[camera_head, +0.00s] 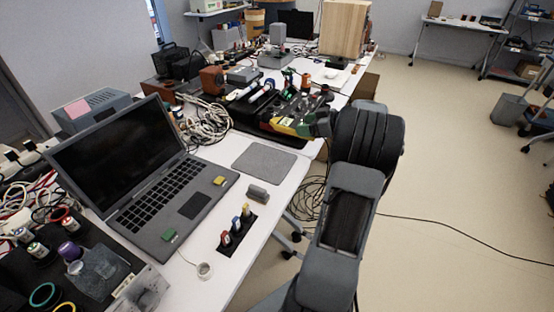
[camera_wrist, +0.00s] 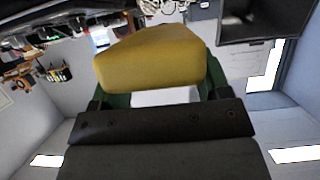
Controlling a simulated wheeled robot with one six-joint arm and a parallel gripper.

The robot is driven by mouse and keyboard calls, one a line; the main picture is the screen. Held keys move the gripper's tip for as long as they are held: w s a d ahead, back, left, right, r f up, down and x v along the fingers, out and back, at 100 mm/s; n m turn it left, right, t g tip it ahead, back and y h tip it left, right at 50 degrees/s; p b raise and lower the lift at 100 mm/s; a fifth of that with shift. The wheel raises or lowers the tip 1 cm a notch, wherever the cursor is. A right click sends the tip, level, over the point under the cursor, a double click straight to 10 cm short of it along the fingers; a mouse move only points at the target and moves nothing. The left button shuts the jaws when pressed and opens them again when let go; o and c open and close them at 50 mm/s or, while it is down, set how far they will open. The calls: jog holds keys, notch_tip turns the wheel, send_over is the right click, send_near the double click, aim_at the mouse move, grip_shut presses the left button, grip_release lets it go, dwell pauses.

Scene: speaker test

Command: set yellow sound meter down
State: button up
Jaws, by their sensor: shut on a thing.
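The yellow sound meter (camera_wrist: 163,58) fills the upper middle of the wrist view, between the green fingers of my gripper (camera_wrist: 160,85). My gripper is shut on it. In the head view my arm reaches over the right edge of the white table, and my gripper (camera_head: 308,122) is at the far end of it. A yellow part of the meter (camera_head: 284,126) shows there, left of the gripper and beside a black tray of tools. The gripper hides much of it. I cannot tell whether the meter touches anything below it.
An open laptop (camera_head: 125,150) stands on the near left of the white table (camera_head: 205,285). A grey mat (camera_head: 264,163) lies bare on the table. A black tray (camera_head: 250,122) with tools and coiled cables (camera_head: 205,122) are farther back. Cables lie on the floor at the right.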

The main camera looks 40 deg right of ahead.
jog(key=a+f, duration=0.2)
jog(key=a+f+b, duration=0.1)
jog(key=a+f, duration=0.1)
jog(key=a, duration=0.1)
jog(key=a+f+b, duration=0.1)
jog(key=a+f, duration=0.1)
jog(key=shift+w+a, duration=0.3)
jog(key=shift+w, duration=0.05)
jog(key=shift+a+f+b, duration=0.5)
jog(key=shift+a+f, duration=0.05)
jog(key=shift+f, duration=0.1)
jog(key=f, duration=0.1)
jog(key=f+b, duration=0.2)
jog(key=shift+a+f, duration=0.25)
jog(key=shift+f, duration=0.05)
jog(key=shift+r, duration=0.1)
jog(key=o, duration=1.1)
jog(key=shift+c, duration=0.2)
